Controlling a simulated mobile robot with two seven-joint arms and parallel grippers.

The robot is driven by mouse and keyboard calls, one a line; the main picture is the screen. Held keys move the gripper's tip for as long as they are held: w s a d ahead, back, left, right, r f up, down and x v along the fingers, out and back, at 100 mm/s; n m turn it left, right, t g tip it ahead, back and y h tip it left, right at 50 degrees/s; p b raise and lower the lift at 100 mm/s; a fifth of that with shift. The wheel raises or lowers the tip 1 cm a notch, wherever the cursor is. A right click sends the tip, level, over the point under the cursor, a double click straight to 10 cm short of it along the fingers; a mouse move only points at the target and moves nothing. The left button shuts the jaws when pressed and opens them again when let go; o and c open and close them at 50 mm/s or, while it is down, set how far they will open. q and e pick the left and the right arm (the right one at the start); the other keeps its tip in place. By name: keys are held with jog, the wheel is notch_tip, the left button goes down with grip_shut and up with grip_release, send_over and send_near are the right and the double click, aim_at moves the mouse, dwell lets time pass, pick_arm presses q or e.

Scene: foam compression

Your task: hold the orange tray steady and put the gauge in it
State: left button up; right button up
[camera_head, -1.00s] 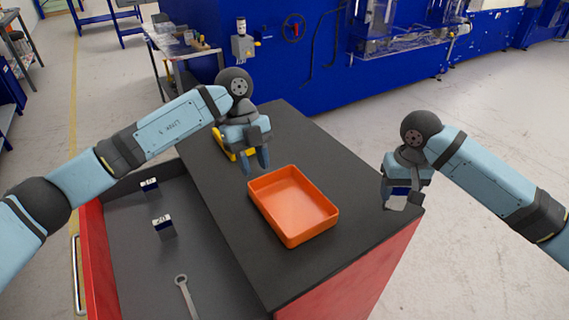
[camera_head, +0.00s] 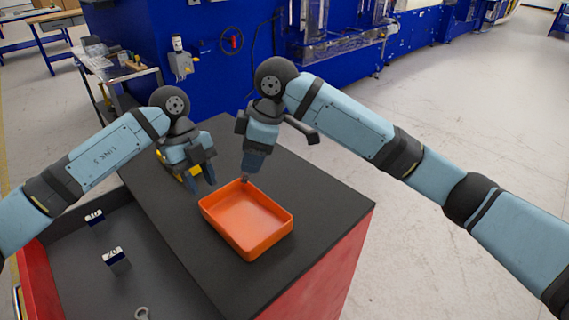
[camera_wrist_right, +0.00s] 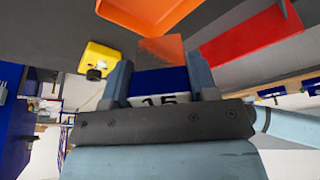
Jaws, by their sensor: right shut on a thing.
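The orange tray (camera_head: 247,245) stands empty on the dark bench top; part of it shows at the top of the right wrist view (camera_wrist_right: 128,17). My right gripper (camera_head: 249,170) is shut on the gauge, a blue block (camera_wrist_right: 160,80) with a white label reading "15". In the head view this gripper is over or just behind the tray's far edge, and its fingers mostly hide the gauge. My left gripper (camera_head: 204,181) points down by the tray's far left corner. Its fingers are a little apart with nothing between them. I cannot tell whether it touches the tray.
A yellow object (camera_head: 190,181) with a black knob lies behind my left gripper; it also shows in the right wrist view (camera_wrist_right: 98,58). The lower drawer at left holds blocks labelled "10" (camera_head: 94,217) and "20" (camera_head: 116,260) and a wrench (camera_head: 142,313). Bench top right of the tray is clear.

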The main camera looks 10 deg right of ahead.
aim_at(219, 225)
pick_arm(q)
jog(key=x, duration=1.2)
jog(key=shift+a, duration=0.1)
grip_shut()
